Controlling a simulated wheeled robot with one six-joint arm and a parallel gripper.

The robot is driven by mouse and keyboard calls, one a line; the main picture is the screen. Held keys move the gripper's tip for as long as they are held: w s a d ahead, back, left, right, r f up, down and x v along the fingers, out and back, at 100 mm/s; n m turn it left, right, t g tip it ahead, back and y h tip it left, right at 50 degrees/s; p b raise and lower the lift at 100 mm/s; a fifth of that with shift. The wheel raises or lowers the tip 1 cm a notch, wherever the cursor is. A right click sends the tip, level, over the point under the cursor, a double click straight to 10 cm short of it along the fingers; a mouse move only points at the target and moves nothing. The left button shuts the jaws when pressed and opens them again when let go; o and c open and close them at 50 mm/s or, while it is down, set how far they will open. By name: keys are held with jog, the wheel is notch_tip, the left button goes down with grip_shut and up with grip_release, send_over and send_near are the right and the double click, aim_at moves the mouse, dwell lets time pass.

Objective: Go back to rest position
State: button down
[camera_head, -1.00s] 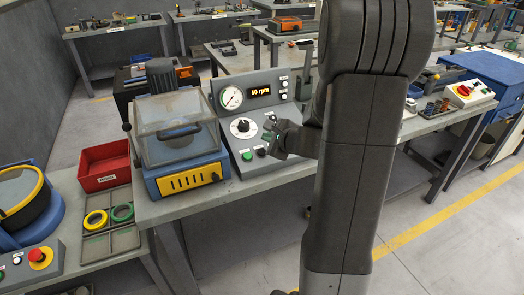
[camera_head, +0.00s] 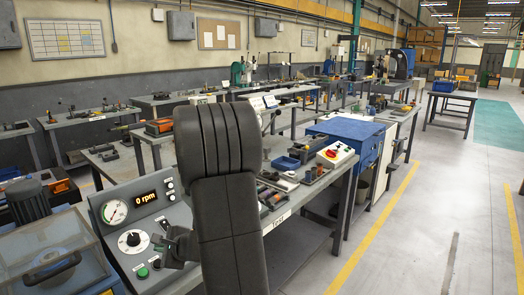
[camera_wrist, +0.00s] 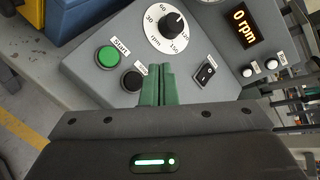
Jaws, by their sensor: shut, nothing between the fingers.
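My gripper (camera_head: 172,243) hangs in front of the grey control panel (camera_head: 125,213), partly hidden by my arm. In the wrist view its green fingers (camera_wrist: 157,86) are shut together with nothing between them. They point at the panel, near the green start button (camera_wrist: 109,60), a black button (camera_wrist: 132,80) and the dial (camera_wrist: 173,24). A gap or contact with the panel cannot be told. The panel's display (camera_head: 145,198) reads 0 rpm, and it also shows in the wrist view (camera_wrist: 244,28).
A clear-covered machine (camera_head: 50,255) stands left of the panel. Right of my arm are a blue tray (camera_head: 285,163) and a white box with a red knob (camera_head: 335,155). A blue cabinet (camera_head: 345,135) stands behind. The floor (camera_head: 420,235) at right is open.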

jog(key=r, duration=0.1)
jog(key=r+p, duration=0.1)
jog(key=s+d+r, duration=0.1)
jog(key=shift+r+p, duration=0.4)
jog(key=shift+f, duration=0.1)
